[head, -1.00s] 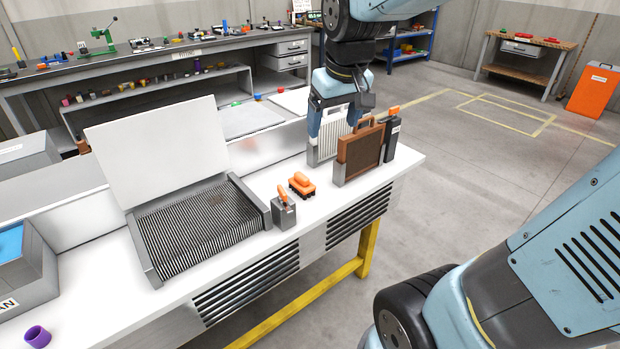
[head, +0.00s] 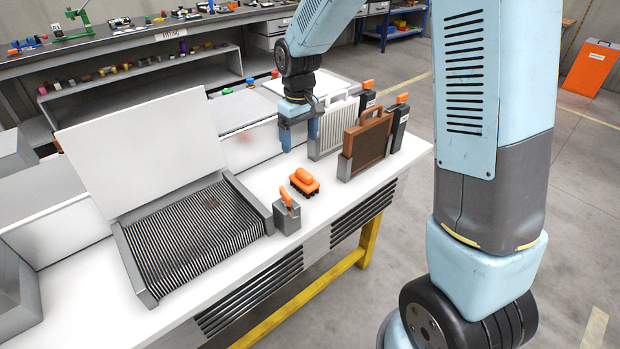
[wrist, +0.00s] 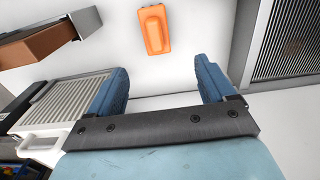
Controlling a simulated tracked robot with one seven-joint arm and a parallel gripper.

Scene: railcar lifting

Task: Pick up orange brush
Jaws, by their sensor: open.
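The orange brush (head: 304,181) has an orange body and grip with dark bristles below. It lies on the white bench top, between the grey holder and the upright brown panel. In the wrist view the orange brush (wrist: 154,29) shows from above, beyond the fingertips and near the top edge. My gripper (head: 300,138) is above the bench, behind the brush in the head view. In the wrist view my gripper (wrist: 165,82) has its two blue fingers spread wide with nothing between them.
A grey holder with an orange-handled tool (head: 287,213) stands just in front of the brush. A ribbed grey tray (head: 262,217) is at left. A brown panel (head: 371,142) and a white ribbed panel (head: 333,129) stand in holders at right. Bare bench surrounds the brush.

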